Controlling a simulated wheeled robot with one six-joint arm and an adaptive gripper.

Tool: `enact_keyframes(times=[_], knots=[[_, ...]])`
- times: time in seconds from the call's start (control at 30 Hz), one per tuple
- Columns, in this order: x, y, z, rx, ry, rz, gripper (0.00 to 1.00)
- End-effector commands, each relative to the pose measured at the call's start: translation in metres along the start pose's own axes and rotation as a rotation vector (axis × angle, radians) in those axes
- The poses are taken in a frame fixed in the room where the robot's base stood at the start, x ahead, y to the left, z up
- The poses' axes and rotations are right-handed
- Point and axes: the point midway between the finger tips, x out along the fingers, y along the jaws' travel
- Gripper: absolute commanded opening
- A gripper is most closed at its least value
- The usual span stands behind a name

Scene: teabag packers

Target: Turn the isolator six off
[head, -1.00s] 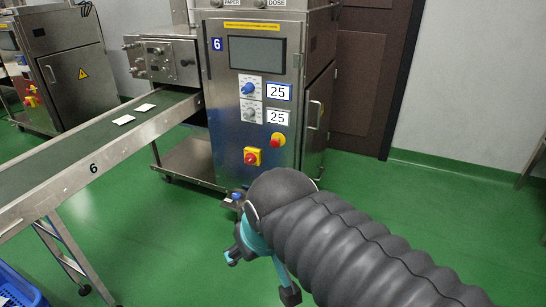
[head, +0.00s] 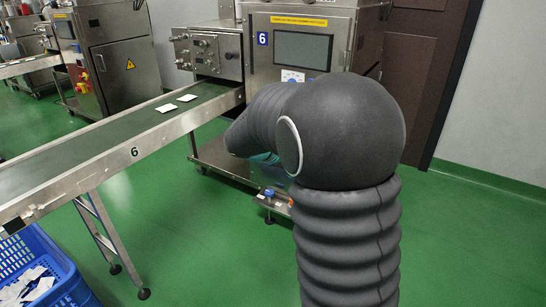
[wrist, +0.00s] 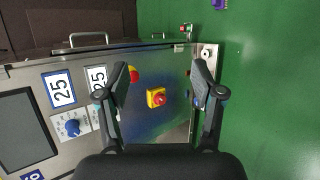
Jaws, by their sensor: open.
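Machine six (head: 262,70) stands behind my arm in the head view, its lower front panel hidden by the arm. In the wrist view the panel lies on its side, and isolator six (wrist: 157,98), a red knob on a yellow plate, shows near the middle. I cannot tell which way its knob is turned. My gripper (wrist: 160,74) is open and empty. Its two fingers are spread on either side of the isolator in the picture, apart from it. In the head view my gripper is hidden behind my arm.
A blue dial (wrist: 73,128) and two 25 labels are further left. The conveyor (head: 112,140) with white teabags and a blue crate (head: 66,280) stand left. Green floor is clear at right.

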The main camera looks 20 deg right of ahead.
Motion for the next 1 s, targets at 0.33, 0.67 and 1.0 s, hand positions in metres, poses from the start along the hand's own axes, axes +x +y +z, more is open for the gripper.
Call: enact_keyframes(times=[0.33,0.67,1.0], knots=[[0.082,-0.003,-0.123,-0.278,-0.041,0.318,0.67],[0.145,-0.05,-0.237,-0.514,0.002,0.605,0.67],[0.169,-0.085,-0.286,-0.615,0.049,0.738,0.67]])
